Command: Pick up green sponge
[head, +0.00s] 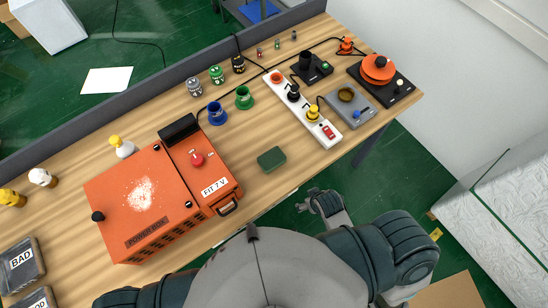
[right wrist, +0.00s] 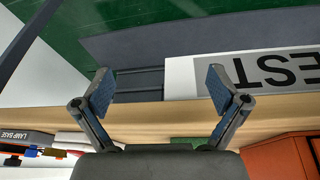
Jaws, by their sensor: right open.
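The green sponge (head: 271,159) is a small dark-green block lying flat on the wooden table, near its front edge and right of the orange power box. A green patch that looks like the sponge (right wrist: 188,143) shows in the right wrist view, beyond the table edge and partly hidden by a finger and the gripper body. My right gripper (head: 308,201) is open and empty, off the table's front edge, below and to the right of the sponge. Its two spread fingers also show in the right wrist view (right wrist: 160,88). My left gripper is out of view.
The orange power box (head: 145,200) stands left of the sponge. Blue (head: 217,114) and green (head: 244,98) cups stand behind it. A white power strip (head: 303,108) and a grey lamp base (head: 350,105) lie to the right. Bare wood surrounds the sponge.

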